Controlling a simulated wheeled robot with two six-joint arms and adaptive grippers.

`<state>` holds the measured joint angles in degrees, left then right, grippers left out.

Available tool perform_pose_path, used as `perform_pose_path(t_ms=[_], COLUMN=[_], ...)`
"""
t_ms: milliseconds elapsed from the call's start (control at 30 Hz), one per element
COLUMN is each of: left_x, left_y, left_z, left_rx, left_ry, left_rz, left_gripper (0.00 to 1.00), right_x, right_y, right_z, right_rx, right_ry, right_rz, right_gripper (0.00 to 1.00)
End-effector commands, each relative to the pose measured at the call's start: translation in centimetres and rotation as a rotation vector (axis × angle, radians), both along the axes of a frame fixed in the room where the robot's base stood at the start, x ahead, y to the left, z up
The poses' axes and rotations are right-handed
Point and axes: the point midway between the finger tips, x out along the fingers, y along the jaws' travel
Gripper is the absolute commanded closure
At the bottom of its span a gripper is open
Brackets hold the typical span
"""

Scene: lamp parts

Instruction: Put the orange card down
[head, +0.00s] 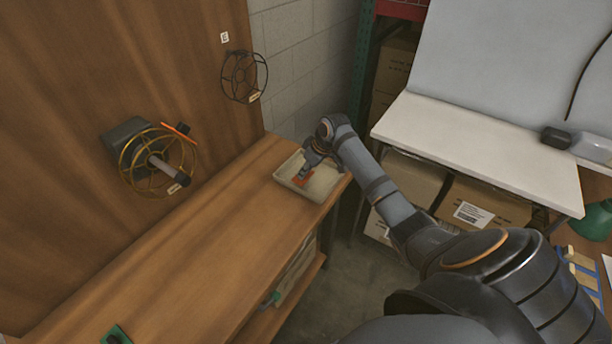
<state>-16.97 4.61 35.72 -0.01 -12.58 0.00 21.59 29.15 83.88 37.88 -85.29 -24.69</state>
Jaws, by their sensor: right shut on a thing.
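The orange card (300,181) shows as a small orange-red patch inside the pale tray (325,193) at the far right end of the wooden bench. My right gripper (306,172) reaches down over the tray and is shut on the card. The gripper partly hides the card, and I cannot tell whether the card touches the tray's floor. My left gripper is not in view.
A wooden panel behind the bench (190,260) carries a yellow wire spool (124,165), a thin orange strip (180,132) and a black wire spool (240,92). A green item (115,336) lies at the bench's near end. The bench's middle is clear. Boxes (480,210) stand under a white table (480,145).

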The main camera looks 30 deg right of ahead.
Motion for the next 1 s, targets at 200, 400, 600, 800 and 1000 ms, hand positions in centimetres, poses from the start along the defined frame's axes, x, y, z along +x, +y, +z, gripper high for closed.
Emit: perform_pose_path(t_ms=[200,400,600,800,1000], left_x=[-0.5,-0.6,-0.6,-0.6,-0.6], left_y=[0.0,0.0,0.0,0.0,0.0], left_z=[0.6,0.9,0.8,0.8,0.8], left_rx=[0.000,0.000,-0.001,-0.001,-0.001], left_ry=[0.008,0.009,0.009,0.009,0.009], left_rz=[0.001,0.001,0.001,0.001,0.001], left_gripper=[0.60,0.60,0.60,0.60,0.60], right_x=[0.3,0.3,0.3,0.3,0.3], right_y=[-0.1,-0.2,-0.2,-0.2,-0.2], right_z=[-1.6,-3.6,-3.6,-3.8,-3.8], right_rx=[0.003,0.000,0.000,0.000,0.000], right_ry=[0.004,0.001,0.001,0.000,0.000], right_rz=[0.000,0.000,0.000,0.000,0.000], right_gripper=[0.94,0.94,0.94,0.59,0.50])
